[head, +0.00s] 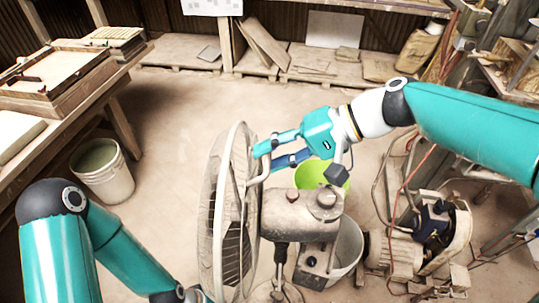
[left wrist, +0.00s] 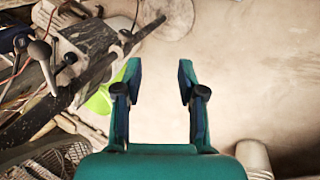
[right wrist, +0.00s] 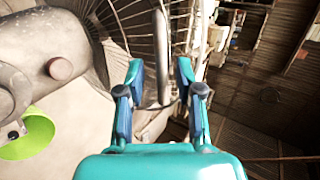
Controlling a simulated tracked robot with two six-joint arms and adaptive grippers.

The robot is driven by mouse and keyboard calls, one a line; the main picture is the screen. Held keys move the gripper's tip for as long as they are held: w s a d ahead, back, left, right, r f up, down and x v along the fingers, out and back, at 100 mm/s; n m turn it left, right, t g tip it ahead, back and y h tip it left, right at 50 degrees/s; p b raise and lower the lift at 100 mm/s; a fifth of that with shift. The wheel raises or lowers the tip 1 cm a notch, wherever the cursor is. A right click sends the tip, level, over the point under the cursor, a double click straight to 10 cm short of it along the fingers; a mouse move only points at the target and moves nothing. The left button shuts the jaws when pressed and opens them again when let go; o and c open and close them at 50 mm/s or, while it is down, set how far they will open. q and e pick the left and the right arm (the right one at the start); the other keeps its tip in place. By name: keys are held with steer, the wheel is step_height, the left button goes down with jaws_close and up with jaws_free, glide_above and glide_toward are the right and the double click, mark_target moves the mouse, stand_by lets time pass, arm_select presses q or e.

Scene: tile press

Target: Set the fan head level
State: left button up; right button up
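The fan head has a pale round wire cage (head: 208,215) seen nearly edge-on and a grey motor housing (head: 300,222) to its right. I cannot tell its exact tilt. A pale curved handle bar (head: 265,170) stands out at the cage's motor side; it also shows in the right wrist view (right wrist: 161,60). My right gripper (head: 262,157) is open at this bar. In the right wrist view its fingers (right wrist: 160,72) lie on either side of the bar, with gaps. My left gripper (left wrist: 160,72) is open and empty, low down; the head view's lower edge mostly cuts it off.
A lime green bucket (head: 322,173) and a pale bucket (head: 350,245) stand behind the housing. Machinery with a motor (head: 400,255) is at the right. A workbench (head: 100,85) and a white bucket (head: 103,170) are at the left. The floor between is clear.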

steer(key=v, duration=1.1)
steer(key=shift+f, duration=0.1)
